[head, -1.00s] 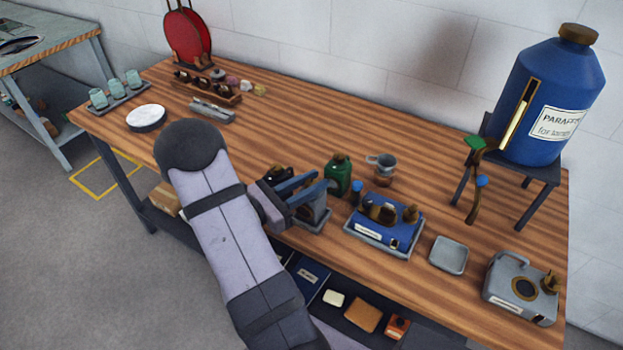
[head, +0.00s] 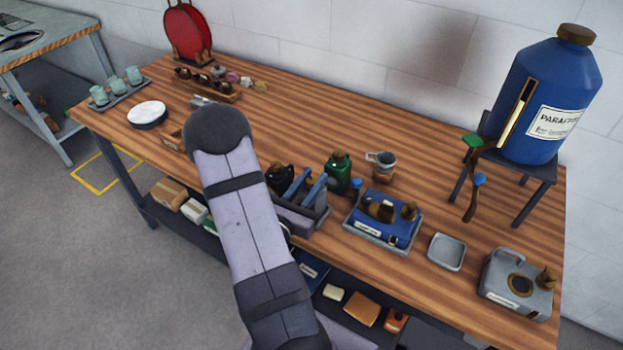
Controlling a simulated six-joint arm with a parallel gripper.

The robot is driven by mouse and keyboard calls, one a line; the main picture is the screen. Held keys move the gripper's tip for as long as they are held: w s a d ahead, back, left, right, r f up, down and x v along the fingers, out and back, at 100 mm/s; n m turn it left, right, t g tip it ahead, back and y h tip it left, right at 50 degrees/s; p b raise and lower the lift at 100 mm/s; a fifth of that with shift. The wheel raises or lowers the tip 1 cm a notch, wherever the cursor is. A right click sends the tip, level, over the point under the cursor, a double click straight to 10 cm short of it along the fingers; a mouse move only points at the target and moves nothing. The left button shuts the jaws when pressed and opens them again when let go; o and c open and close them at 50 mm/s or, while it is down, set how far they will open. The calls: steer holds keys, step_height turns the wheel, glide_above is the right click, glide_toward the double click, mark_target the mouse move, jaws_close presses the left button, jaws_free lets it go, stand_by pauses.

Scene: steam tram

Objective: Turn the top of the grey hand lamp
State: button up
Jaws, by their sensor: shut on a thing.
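A grey boxy lamp (head: 514,287) with a carry handle, a dark round ring, a brass knob and a white label stands at the right end of the bench. A black object (head: 280,178) stands just left of the fingers.
An empty dish (head: 446,252) lies beyond. A large blue paraffin container (head: 549,100) stands on a stand at the back right.

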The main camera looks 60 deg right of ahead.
mark_target(308, 184)
steer(key=o, duration=1.1)
steer(key=shift+a, duration=0.1)
steer(key=shift+a+r+p, duration=0.15)
steer(key=shift+a+p, duration=0.7)
steer(key=shift+p, duration=0.05)
steer(key=a+p, duration=0.2)
steer(key=a, duration=0.1)
steer(key=shift+s+a, duration=0.1)
steer(key=shift+a, duration=0.3)
steer(key=shift+s+a+p, duration=0.15)
steer(key=shift+a+p, duration=0.25)
steer(key=shift+a, duration=0.45)
